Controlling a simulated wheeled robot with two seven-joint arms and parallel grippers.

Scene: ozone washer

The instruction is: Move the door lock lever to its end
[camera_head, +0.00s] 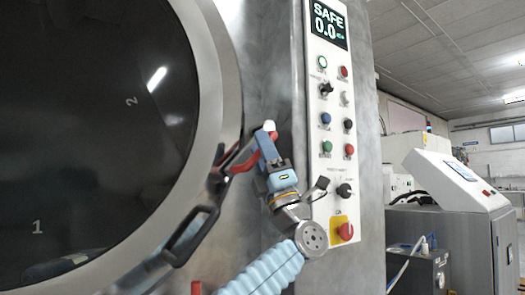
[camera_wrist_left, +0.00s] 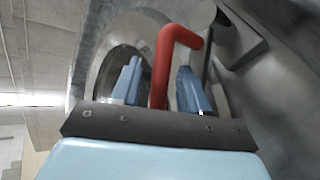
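The door lock lever is a red bar (camera_head: 243,163) at the right rim of the round door in the head view. In the left wrist view the red lever (camera_wrist_left: 164,62) is bent near its top and rises between the two blue fingers. My left gripper (camera_head: 266,148) is at the lever, beside the door rim. Its fingers (camera_wrist_left: 160,88) stand apart, one on each side of the lever, with visible gaps. The fingers hide part of the lever in the head view. My right gripper is in neither view.
The dark round door (camera_head: 95,120) fills the left, with a black handle (camera_head: 190,237) at its lower right rim. A control panel (camera_head: 335,120) with buttons, switches and a red knob (camera_head: 345,231) stands close right of my left gripper. Another machine (camera_head: 450,185) is farther right.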

